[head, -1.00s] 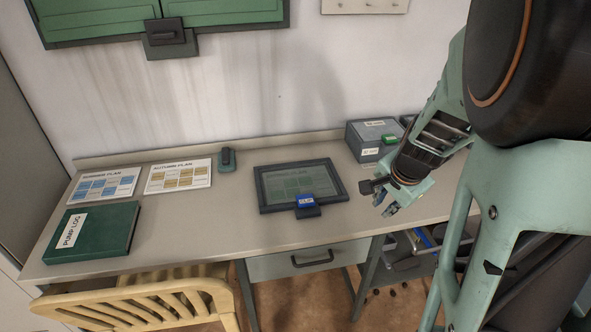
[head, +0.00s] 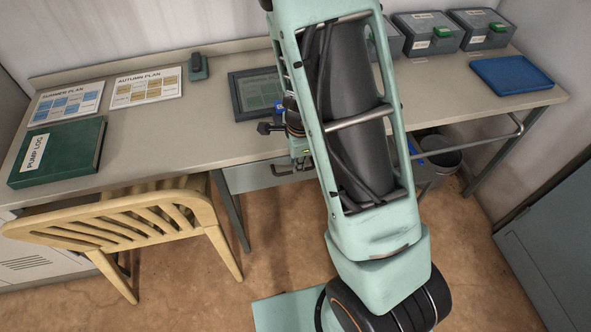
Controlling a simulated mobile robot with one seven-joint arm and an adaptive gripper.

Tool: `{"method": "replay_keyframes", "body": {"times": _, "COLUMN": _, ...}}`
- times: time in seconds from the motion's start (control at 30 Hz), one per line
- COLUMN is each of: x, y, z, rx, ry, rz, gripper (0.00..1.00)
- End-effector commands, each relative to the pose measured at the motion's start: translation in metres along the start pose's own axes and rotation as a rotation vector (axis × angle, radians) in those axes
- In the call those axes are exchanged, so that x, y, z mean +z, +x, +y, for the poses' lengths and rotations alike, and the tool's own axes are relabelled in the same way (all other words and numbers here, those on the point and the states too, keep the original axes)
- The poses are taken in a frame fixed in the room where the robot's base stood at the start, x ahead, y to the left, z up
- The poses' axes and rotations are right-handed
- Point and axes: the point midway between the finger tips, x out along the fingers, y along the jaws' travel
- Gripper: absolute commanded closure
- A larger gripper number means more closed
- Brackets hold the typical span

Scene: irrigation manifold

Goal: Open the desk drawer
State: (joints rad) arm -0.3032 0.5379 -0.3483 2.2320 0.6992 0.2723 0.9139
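The desk drawer (head: 246,177) is a pale grey front under the desk's front edge. It looks shut, though its right part is hidden behind my arm. Its dark bar handle (head: 281,172) shows partly, just left of my arm. My gripper (head: 303,164) is at the desk's front edge, close to the right end of the handle. My arm covers most of it, so I cannot tell whether its fingers are apart or touch the handle.
A wooden chair (head: 122,225) stands left of the drawer. On the desk (head: 180,133) are a green pump log (head: 60,152), plan sheets, a framed tablet (head: 250,92), grey boxes (head: 428,35) and a blue tray (head: 511,75). A bin (head: 440,160) is under the right side.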

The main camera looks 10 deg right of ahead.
Motion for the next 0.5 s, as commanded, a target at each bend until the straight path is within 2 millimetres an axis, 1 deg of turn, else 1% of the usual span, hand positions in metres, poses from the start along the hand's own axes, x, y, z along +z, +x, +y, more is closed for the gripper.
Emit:
{"method": "replay_keyframes", "body": {"times": 0.03, "x": -0.001, "y": 0.012, "z": 0.001, "rx": 0.002, "ry": 0.002, "rz": 0.000, "gripper": 0.84}}
{"method": "replay_keyframes", "body": {"times": 0.1, "x": -0.001, "y": 0.021, "z": 0.001, "rx": 0.003, "ry": 0.001, "rz": 0.000, "gripper": 0.84}}
{"method": "replay_keyframes", "body": {"times": 0.2, "x": 0.000, "y": 0.030, "z": 0.001, "rx": 0.001, "ry": 0.001, "rz": 0.000, "gripper": 0.84}}
{"method": "replay_keyframes", "body": {"times": 0.33, "x": 0.000, "y": 0.035, "z": 0.000, "rx": 0.001, "ry": 0.000, "rz": -0.001, "gripper": 0.84}}
{"method": "replay_keyframes", "body": {"times": 0.5, "x": 0.000, "y": 0.035, "z": 0.000, "rx": 0.000, "ry": -0.001, "rz": -0.001, "gripper": 0.84}}
